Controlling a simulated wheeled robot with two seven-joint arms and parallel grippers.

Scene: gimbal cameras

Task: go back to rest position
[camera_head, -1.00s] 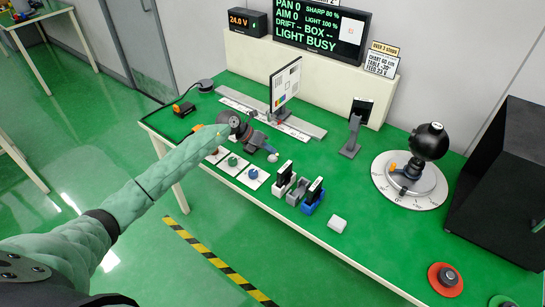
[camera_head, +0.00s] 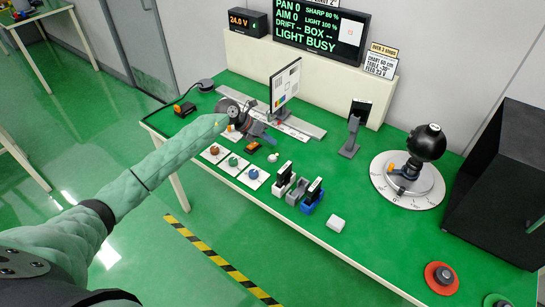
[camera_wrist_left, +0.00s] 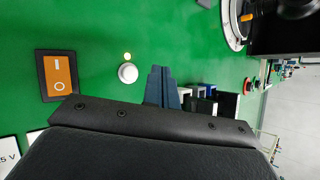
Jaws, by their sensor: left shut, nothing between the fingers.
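My left arm reaches in from the left over the green table (camera_head: 310,235). Its left gripper (camera_head: 268,141) is shut and empty, above the table in front of the chart stand. In the left wrist view its dark blue fingers (camera_wrist_left: 161,88) are together, with bare green tabletop beyond them. An orange switch (camera_head: 253,148) and a white knob (camera_head: 273,157) lie close to the gripper; in the left wrist view the switch (camera_wrist_left: 59,76) and knob (camera_wrist_left: 128,73) are left of the fingers. My right gripper is not in view.
Cards with coloured knobs (camera_head: 234,162) and small holders (camera_head: 311,196) line the front. A chart board (camera_head: 285,85) stands behind the gripper. A ball-shaped camera on a round dial (camera_head: 408,185) and a black box (camera_head: 500,190) stand right. The front middle is mostly clear.

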